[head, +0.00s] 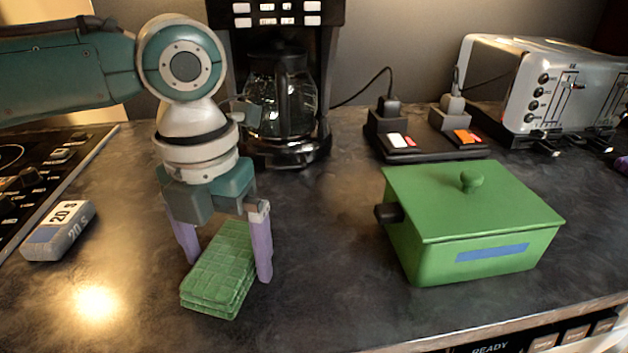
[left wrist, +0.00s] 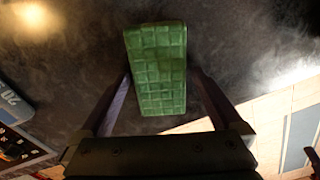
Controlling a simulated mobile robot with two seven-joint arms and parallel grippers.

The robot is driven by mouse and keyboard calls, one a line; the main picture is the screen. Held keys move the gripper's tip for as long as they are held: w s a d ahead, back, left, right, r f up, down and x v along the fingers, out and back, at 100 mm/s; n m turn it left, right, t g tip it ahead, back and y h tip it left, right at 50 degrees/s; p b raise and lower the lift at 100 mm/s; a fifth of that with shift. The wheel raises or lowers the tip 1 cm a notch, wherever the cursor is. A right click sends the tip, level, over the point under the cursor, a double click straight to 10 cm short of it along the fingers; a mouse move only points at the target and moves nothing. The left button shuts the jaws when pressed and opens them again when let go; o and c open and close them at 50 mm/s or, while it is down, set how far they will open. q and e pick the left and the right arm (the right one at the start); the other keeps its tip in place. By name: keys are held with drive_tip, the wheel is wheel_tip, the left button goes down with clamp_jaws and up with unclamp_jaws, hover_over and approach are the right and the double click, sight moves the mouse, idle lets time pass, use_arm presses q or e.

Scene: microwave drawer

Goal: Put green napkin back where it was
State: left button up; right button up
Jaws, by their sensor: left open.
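The green napkin (head: 221,275) is a folded, checked stack lying on the dark countertop, left of the middle in the head view. My left gripper (head: 226,268) points down over it with its two purple fingers open, one on each side of the napkin. In the left wrist view the napkin (left wrist: 158,70) shows between and beyond the open fingers (left wrist: 160,88). I cannot tell whether the fingers touch it. My right gripper is not in view.
A green lidded box (head: 470,225) stands on the right. A grey-blue block marked 20 s (head: 58,231) lies at the left near the cooktop (head: 45,180). A coffee maker (head: 282,90), a switch unit (head: 425,140) and a toaster (head: 540,95) stand behind. Counter between napkin and box is clear.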

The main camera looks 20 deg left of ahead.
sight(227, 255)
use_arm(q)
wheel_tip(227, 255, up, 12)
drive_tip(key=p, duration=0.1)
drive_tip(key=s+d+f+n+h, duration=0.1)
drive_tip(key=s+d+f+n, duration=0.1)
drive_tip(key=d+n, duration=0.1)
drive_tip(key=s+d+f+n+t+h, duration=0.1)
drive_tip(key=s+d+f+n, duration=0.1)
drive_tip(key=d+f+n, duration=0.1)
drive_tip(key=s+d+f+n+t, duration=0.1)
drive_tip(key=s+d+f+n, duration=0.1)
drive_tip(key=d+n, duration=0.2)
drive_tip(key=shift+s+d+f+n+h, duration=0.1)
drive_tip(key=shift+s+f+n+h, duration=0.1)
drive_tip(key=shift+n, duration=0.45)
drive_tip(key=shift+s+d+f+n+h, duration=0.1)
drive_tip(key=shift+s+f+n+h, duration=0.1)
drive_tip(key=shift+n, duration=0.45)
drive_tip(key=s+a+f+n+t+y, duration=0.1)
drive_tip(key=s+a+n, duration=0.6)
drive_tip(key=n, duration=1.2)
drive_tip(key=shift+s+a+f+n+t+y, duration=0.15)
drive_tip(key=shift+s+f+n+t+y, duration=0.15)
drive_tip(key=shift+s+f+y, duration=0.6)
